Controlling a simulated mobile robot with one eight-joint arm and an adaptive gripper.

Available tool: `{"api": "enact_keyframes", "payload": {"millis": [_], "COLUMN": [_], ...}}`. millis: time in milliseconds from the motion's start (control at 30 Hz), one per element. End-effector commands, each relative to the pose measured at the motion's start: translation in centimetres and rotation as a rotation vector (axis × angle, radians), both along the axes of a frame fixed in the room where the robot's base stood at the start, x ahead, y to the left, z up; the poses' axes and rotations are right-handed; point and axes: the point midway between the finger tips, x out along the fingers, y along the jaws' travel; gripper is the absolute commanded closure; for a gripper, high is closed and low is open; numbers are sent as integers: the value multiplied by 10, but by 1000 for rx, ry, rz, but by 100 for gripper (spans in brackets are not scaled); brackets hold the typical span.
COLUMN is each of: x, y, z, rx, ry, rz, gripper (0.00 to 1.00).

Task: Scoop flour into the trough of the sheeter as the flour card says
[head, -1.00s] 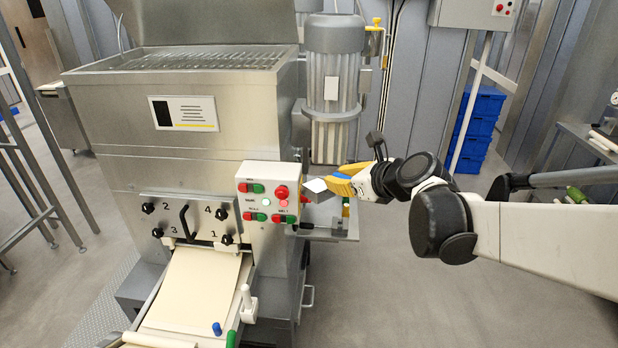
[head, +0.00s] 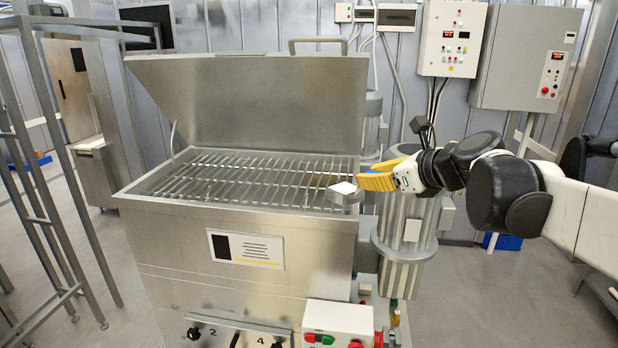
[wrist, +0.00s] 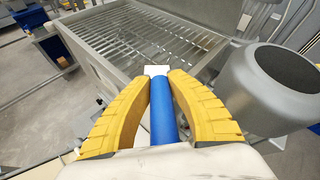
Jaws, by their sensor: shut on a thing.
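My gripper (head: 368,181) has yellow fingers closed on the blue handle of a scoop (head: 343,189). The scoop's metal bowl holds something white, and it is at the right rim of the trough in the head view. In the wrist view the blue handle (wrist: 163,110) lies between both fingers, with the white bowl end pointing at the trough. The sheeter's trough (head: 150,195) is open on top under a metal grid, its lid (head: 260,105) raised behind. A card (head: 245,248) with a black square, text lines and a yellow line is on the front; its text is too small to read.
A motor (head: 405,225) stands right of the trough, close below my gripper. A control box (head: 338,322) with red and green buttons is at the lower front. Wall cabinets (head: 450,40) hang behind. A metal rack (head: 45,190) stands at the left.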

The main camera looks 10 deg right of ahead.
Motion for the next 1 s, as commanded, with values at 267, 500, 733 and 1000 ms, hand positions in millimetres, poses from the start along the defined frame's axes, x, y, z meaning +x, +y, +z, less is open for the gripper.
{"api": "enact_keyframes", "payload": {"millis": [267,500,733,1000], "x": [14,35,53,75], "y": [8,18,28,38], "z": [9,18,29,33], "rx": [-64,-155,-231,-310], "ry": [123,298,449,605], "rz": [5,4,3,3], "gripper": [100,100,100,100]}}
